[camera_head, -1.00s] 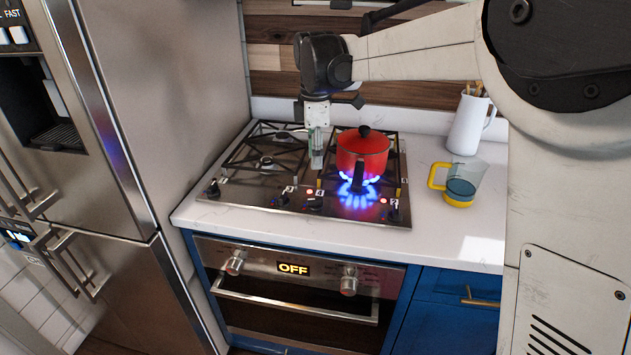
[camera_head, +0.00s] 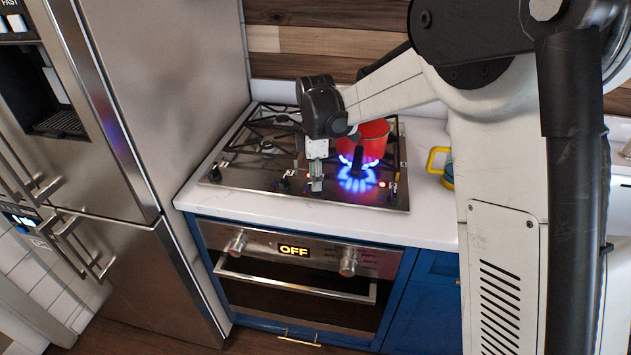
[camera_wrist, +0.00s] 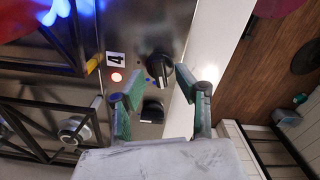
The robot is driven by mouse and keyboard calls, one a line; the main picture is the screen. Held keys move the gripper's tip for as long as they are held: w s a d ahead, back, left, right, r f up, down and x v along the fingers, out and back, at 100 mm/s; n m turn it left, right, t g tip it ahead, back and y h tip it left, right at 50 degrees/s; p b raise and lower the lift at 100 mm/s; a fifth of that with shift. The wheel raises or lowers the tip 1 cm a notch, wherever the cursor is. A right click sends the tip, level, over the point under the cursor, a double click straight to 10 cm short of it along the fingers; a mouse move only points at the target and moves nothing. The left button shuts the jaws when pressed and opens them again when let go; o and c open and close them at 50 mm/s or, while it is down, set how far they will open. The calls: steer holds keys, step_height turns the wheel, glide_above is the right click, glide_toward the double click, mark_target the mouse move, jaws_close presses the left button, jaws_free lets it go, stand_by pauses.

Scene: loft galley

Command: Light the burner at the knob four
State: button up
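Knob four (camera_wrist: 160,68) is a black knob at the cooktop's front edge, beside the "4" label (camera_wrist: 115,58) and a lit red light (camera_wrist: 116,77) in the wrist view. My gripper (camera_wrist: 160,93) is open, its two green fingers apart with nothing between them. Knob four lies just beyond the fingertips, roughly between them; I cannot tell any contact. In the head view my gripper (camera_head: 316,186) points down over the front knob row and hides knob four. A blue flame (camera_head: 357,180) burns at the front right burner, by the red pot (camera_head: 374,142).
Black grates (camera_head: 262,135) cover the cooktop's left side. A yellow-handled jug (camera_head: 438,160) stands on the white counter, partly hidden by my arm. The steel fridge (camera_head: 150,120) stands at left. The oven display (camera_head: 294,250) reads OFF.

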steer(key=shift+f, duration=0.7)
steer(key=shift+c, duration=0.5)
jaws_close()
steer(key=shift+m, duration=0.3)
steer(key=m+b, duration=0.2)
steer(key=m, duration=0.1)
steer(key=shift+m, duration=0.4)
steer(key=m+b, duration=0.1)
steer(key=m, duration=0.3)
steer(key=shift+m+b, duration=0.3)
steer(key=shift+m, duration=0.1)
